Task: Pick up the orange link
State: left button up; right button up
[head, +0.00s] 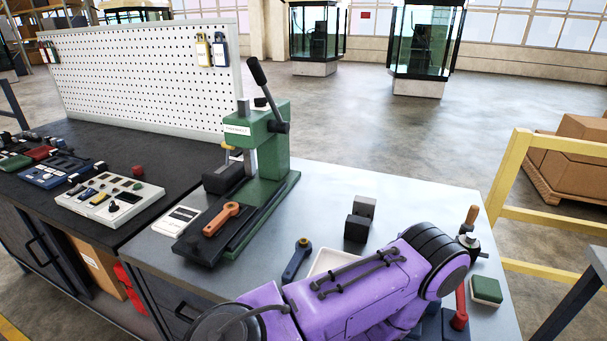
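The orange link (222,219) is a short flat bar with rounded ends. It lies on the dark base plate of the green press (262,165), in front of the press column and clear of any gripper. A similar dark blue link (297,258) lies on the grey bench top, to the right of the press. Neither of my grippers shows in the head view. A purple arm link crosses the lower right of the bench and hides part of its top.
A white card (178,221) lies left of the press. Dark blocks (359,220) stand to its right. A pale tray (330,262) is partly hidden behind the purple arm link. A green-topped block (486,290) sits at the right edge. A yellow rail (548,220) stands beyond.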

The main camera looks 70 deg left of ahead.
aim_at(215, 224)
jog(key=z, duration=0.3)
jog(key=k, duration=1.3)
jog(key=u, duration=0.95)
